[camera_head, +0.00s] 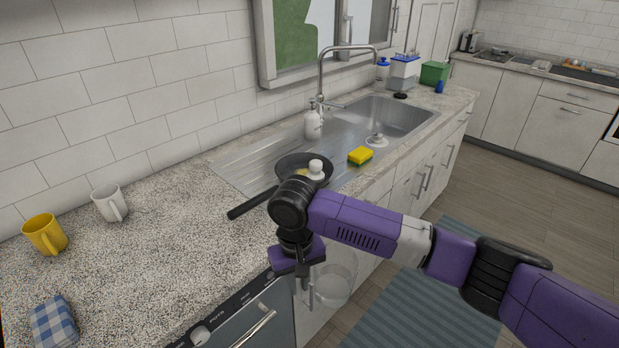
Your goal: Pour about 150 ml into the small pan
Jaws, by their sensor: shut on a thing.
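A small dark pan (288,164) stands by the near edge of the sink's drainboard, its handle (250,205) pointing to the lower left. My wrist hides much of the pan. A yellow bit shows inside it, and a small white rounded thing (316,168) shows at its right side; I cannot tell what that is. My gripper (304,284) points down in front of the counter edge, nearer to me than the pan. It is shut on a clear jug (336,284), which hangs over the floor beside the cabinet fronts. The jug's contents cannot be made out.
A yellow mug (45,234), a white mug (110,203) and a blue checked cloth (54,323) are on the left counter. A yellow sponge (360,156), a soap bottle (312,124) and the tall faucet (322,75) are around the sink. Speckled counter (170,250) left of the pan is clear.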

